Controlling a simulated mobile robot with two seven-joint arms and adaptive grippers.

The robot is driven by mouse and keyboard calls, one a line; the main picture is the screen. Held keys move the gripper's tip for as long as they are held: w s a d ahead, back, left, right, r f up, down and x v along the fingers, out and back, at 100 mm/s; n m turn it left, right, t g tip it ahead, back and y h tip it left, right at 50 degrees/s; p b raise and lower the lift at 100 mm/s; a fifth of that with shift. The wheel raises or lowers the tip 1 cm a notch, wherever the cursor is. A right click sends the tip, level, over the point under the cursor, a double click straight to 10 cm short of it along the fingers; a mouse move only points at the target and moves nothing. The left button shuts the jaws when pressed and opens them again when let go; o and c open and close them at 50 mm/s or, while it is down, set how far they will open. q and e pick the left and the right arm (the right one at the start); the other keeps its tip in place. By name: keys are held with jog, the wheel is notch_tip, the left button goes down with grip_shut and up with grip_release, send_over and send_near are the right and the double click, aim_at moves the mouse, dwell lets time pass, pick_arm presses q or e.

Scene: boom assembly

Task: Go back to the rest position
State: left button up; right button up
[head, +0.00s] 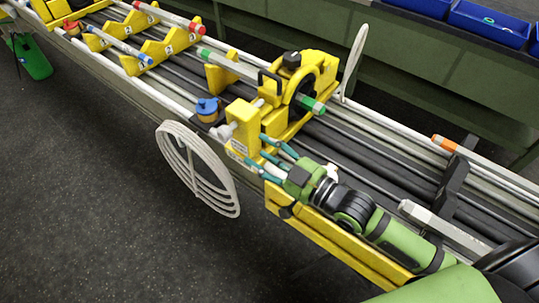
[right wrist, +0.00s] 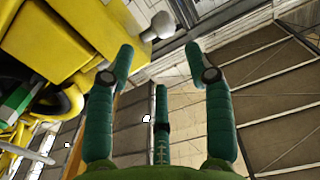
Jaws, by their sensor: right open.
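My right gripper (head: 264,153) has green-teal fingers and sits beside a yellow clamp block (head: 243,126) on the long rail assembly. In the right wrist view the gripper (right wrist: 160,62) has its three fingers spread, with nothing between them. A grey rounded knob (right wrist: 160,26) on the yellow block (right wrist: 50,38) lies past the fingertips. The knob also shows in the head view (head: 222,131), on the block's left side. From these views I cannot tell whether a finger touches the block. My left gripper is not in view.
A green-tipped rod (head: 310,103) passes through the yellow ring fixture (head: 322,72). A white slatted disc (head: 198,168) stands at the rail's near side. Yellow rod holders (head: 150,52) line the rail at upper left. Blue bins (head: 488,22) stand behind. Dark floor (head: 90,190) is clear at left.

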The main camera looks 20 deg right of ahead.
jog(key=shift+s+d, duration=0.45)
jog(key=shift+s, duration=0.1)
jog(key=s+d+f+m+g+h, duration=0.2)
jog(key=s+f+g+h, duration=0.3)
jog(key=f, duration=0.5)
jog(key=s+d+f+m+g+h, duration=0.2)
jog(key=s+d+f+g+h, duration=0.15)
jog(key=s, duration=0.25)
jog(key=s+d+f+m+g+h, duration=0.1)
jog(key=s+d+f+g+h, duration=0.2)
jog(key=s, duration=0.4)
notch_tip(320, 180, down, 23)
jog(key=s+y, duration=0.1)
jog(key=s, duration=0.1)
jog(key=s+d+f+g, duration=0.2)
jog(key=s+f, duration=1.2)
jog(key=s, duration=0.1)
jog(key=shift+s+f+b, duration=0.3)
jog(key=shift+s, duration=0.05)
